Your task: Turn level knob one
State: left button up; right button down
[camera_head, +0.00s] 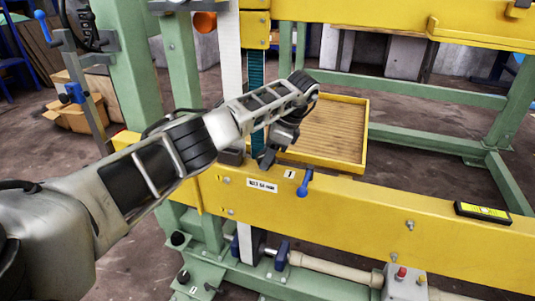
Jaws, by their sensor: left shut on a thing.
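My left arm reaches in from the left, and its left gripper (268,157) points down at the top edge of the yellow beam (350,205), just left of the label marked 1 (290,174). The gripper is shut on a small dark piece there, which looks like level knob one; the fingers hide most of it, and its turn angle cannot be told. A blue lever (305,183) sticks out of the beam's front, right of the label and apart from the fingers. My right gripper is out of view.
A spirit level (483,213) lies on the beam at the right. A yellow wooden-floored tray (335,135) is behind the beam. Green posts (180,70) stand at the left and an upper yellow beam (370,18) crosses above. A shaft with blue clamps (282,254) runs below.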

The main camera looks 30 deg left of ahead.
pick_arm(q)
jog(key=shift+a+r+n, duration=0.1)
jog(key=shift+n, duration=0.8)
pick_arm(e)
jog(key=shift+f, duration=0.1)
pick_arm(q)
jog(key=shift+g+h, duration=0.3)
jog(key=o, duration=1)
jog(key=shift+c, duration=0.2)
